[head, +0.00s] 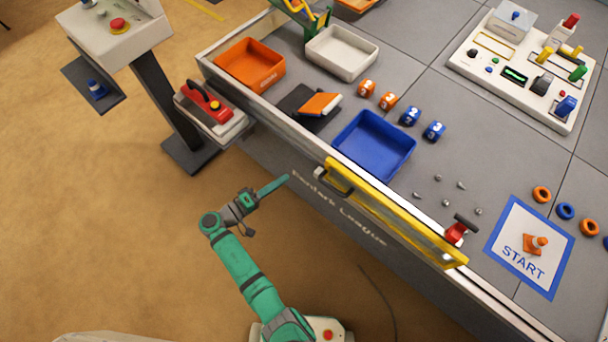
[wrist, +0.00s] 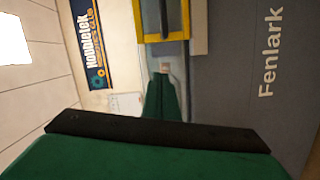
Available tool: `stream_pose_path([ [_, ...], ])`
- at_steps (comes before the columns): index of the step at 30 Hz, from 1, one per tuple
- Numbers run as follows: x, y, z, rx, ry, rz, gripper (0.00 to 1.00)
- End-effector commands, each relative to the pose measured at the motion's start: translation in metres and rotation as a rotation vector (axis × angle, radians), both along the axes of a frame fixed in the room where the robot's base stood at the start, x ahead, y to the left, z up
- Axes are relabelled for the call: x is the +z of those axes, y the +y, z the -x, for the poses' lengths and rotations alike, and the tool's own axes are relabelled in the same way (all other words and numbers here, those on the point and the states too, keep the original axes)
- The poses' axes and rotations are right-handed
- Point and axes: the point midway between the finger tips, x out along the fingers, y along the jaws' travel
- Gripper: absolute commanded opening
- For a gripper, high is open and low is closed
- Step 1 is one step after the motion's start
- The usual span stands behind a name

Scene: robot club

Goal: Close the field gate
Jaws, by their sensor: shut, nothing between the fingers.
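The field gate (head: 403,220) is a yellow-framed panel at the near wall of the grey field in the head view. It runs roughly along the wall line; I cannot tell exactly how far it stands from closed. A dark handle (head: 340,180) sits at its left end. A red latch-like part (head: 457,231) stands by its right end. My green gripper (head: 286,179) is shut and empty, left of the handle and apart from it. In the wrist view, the shut fingers (wrist: 163,80) point toward the yellow frame (wrist: 186,37) and the dark handle (wrist: 163,14).
A blue tray (head: 375,146) lies inside the field behind the gate. A START mat (head: 502,228) lies right of the gate. The tan floor left of my arm is clear.

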Motion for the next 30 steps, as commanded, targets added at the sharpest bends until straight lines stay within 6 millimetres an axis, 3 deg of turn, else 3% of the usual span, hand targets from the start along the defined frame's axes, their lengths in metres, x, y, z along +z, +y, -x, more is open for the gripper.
stream_pose_path([
  [5,-0.001,-0.014,-0.013,-0.004,-0.002,0.001,0.00],
  [18,-0.006,-0.074,-0.068,-0.003,0.001,0.001,0.00],
  [24,-0.013,-0.095,-0.051,-0.001,0.002,0.001,0.00],
  [30,-0.015,-0.103,-0.045,-0.001,0.001,0.001,0.00],
])
